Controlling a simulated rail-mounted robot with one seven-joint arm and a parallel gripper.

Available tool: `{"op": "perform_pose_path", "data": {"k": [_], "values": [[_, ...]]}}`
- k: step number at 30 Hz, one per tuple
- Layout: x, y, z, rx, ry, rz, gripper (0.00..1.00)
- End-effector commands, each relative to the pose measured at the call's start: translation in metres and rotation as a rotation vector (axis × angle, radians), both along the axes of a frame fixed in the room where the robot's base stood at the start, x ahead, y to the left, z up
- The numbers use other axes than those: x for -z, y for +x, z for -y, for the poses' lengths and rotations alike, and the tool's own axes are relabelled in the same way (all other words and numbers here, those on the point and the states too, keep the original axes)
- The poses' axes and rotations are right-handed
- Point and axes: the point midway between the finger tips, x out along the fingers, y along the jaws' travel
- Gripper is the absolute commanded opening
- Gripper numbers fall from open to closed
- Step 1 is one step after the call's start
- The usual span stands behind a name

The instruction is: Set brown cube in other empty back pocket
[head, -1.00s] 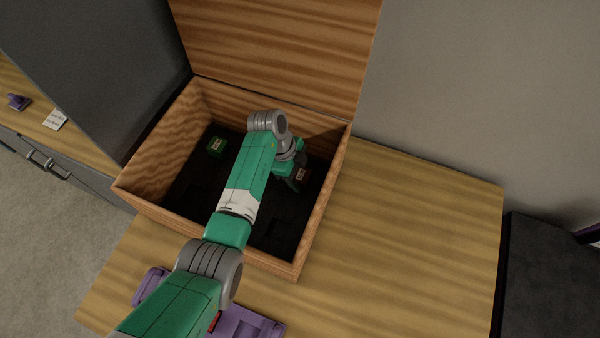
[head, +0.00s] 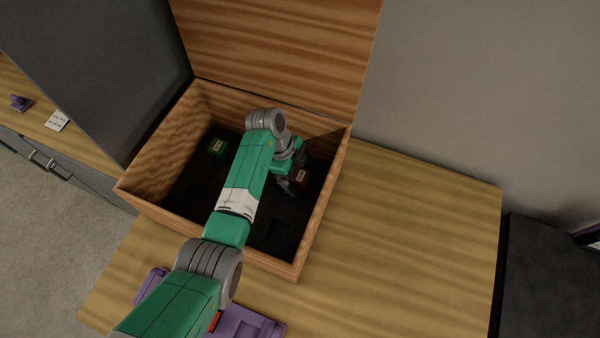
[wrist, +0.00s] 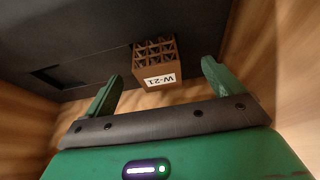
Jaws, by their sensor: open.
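The brown cube (head: 301,176), a lattice block with a white label, is in the back right part of the wooden box (head: 147,202). In the wrist view the brown cube (wrist: 157,66) shows its "W-21" label and open lattice top, and it stands on or in the black insert (wrist: 95,30); its base is hard to make out. My gripper (wrist: 160,85) is open, its two green fingers apart, with the cube beyond and between them. In the head view my gripper (head: 287,187) is just left of the cube.
An empty dark pocket (wrist: 60,76) shows in the insert in the wrist view. The box walls stand close around my gripper, and the raised lid (head: 280,45) is behind. A purple object (head: 240,322) lies on the table in front. The table (head: 410,240) at right is clear.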

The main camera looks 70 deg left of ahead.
Motion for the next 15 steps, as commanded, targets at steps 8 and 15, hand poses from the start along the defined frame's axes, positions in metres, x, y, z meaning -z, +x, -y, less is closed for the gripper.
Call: {"op": "perform_pose_path", "data": {"k": [8,15], "values": [[-0.026,-0.007,-0.006,0.0,0.0,0.0,0.92],[-0.035,-0.011,-0.01,0.0,0.0,0.0,0.92]]}}
